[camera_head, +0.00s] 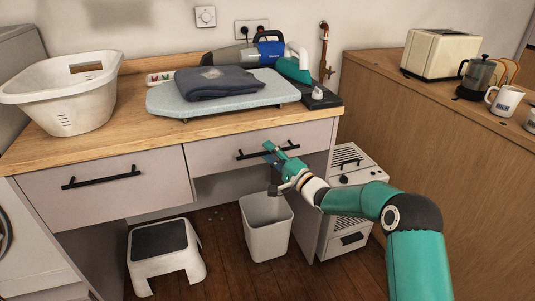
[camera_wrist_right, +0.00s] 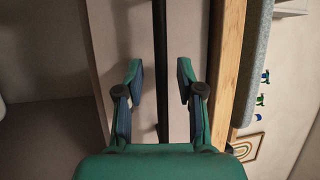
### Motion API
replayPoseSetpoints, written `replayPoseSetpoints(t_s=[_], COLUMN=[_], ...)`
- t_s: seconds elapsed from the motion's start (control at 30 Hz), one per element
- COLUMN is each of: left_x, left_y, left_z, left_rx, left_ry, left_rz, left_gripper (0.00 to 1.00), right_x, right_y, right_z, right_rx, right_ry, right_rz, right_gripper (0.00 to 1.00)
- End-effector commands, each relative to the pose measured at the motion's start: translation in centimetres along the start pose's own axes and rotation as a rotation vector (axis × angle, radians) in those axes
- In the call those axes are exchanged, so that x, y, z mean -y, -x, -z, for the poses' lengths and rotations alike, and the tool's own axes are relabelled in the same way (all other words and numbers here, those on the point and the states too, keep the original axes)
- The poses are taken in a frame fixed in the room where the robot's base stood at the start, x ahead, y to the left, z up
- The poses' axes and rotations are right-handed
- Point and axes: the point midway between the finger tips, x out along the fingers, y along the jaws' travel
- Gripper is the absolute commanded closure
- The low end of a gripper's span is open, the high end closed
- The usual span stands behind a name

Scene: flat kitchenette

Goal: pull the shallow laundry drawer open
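The shallow drawer (camera_head: 215,154) is the right-hand one under the wooden worktop, with a pale front that looks closed. Its black bar handle (camera_head: 290,148) is partly hidden by my right gripper (camera_head: 271,153). In the right wrist view the handle (camera_wrist_right: 160,35) runs between the two fingers of my right gripper (camera_wrist_right: 160,82). The fingers are apart, with a gap to the bar on each side. I cannot tell whether the fingertips reach past the bar. My left gripper is not in view.
A deeper drawer (camera_head: 100,188) with its own handle is at left. Below stand a white step stool (camera_head: 165,265), a bin (camera_head: 266,232) and a white heater (camera_head: 350,170). A laundry basket (camera_head: 65,90) and an ironing board (camera_head: 165,100) with folded cloth (camera_head: 218,82) sit on the worktop.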

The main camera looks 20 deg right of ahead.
Motion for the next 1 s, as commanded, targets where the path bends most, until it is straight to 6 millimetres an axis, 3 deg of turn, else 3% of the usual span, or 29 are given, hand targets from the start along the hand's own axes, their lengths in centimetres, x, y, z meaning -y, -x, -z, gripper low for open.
replayPoseSetpoints(t_s=[0.33, 0.57, 1.0], left_x=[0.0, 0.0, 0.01], left_y=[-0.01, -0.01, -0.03], left_z=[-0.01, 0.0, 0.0], left_rx=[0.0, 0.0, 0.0], left_ry=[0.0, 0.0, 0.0], left_rz=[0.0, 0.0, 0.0], left_gripper=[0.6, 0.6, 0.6], right_x=[-0.01, -0.03, -0.2], right_y=[-0.36, -0.36, -0.46], right_z=[-0.04, -0.06, -0.43], right_rx=[0.0, 0.001, 0.004], right_ry=[0.0, 0.0, -0.001], right_rz=[0.0, 0.0, -0.003], right_gripper=[0.64, 1.0, 1.0])
